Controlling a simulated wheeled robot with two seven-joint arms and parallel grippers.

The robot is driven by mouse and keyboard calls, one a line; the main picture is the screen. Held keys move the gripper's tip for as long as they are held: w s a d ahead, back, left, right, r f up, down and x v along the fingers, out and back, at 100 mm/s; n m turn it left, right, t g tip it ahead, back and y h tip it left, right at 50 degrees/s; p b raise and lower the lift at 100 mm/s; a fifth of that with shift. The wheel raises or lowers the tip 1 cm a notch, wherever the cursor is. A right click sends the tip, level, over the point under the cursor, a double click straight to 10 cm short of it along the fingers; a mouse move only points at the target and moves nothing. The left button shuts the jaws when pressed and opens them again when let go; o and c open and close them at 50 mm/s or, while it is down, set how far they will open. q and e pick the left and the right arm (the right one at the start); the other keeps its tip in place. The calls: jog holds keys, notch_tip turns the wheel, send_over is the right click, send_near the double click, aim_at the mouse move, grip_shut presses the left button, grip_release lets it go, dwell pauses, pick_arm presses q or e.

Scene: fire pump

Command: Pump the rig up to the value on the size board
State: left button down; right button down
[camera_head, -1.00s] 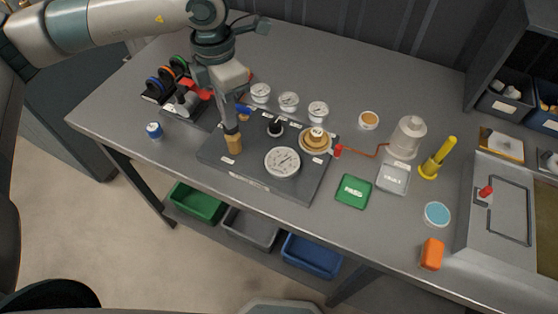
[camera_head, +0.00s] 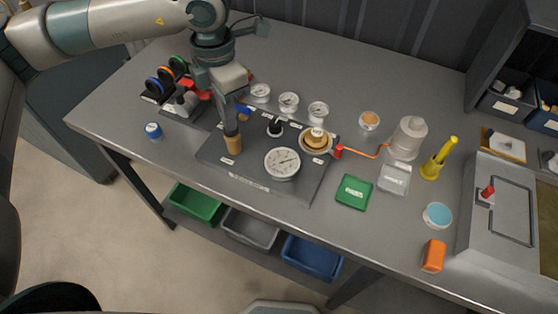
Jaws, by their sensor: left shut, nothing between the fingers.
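The pump rig is a dark flat base plate (camera_head: 250,183) on the grey bench. It carries a large white dial gauge (camera_head: 282,163), a small black knob (camera_head: 275,127) and a brass round fitting (camera_head: 316,140). A tan handle (camera_head: 233,145) stands upright at the plate's left. My left gripper (camera_head: 231,130) points down at the top of this handle, shut with nothing held; whether it touches the handle I cannot tell. Three small gauges (camera_head: 289,102) stand behind the plate. I cannot make out a size board or its value. My right gripper is not in view.
A blue-topped cap (camera_head: 153,131) is at the left.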

pick_arm(q)
jog(key=shift+r+p, duration=0.35)
jog(key=shift+r, duration=0.85)
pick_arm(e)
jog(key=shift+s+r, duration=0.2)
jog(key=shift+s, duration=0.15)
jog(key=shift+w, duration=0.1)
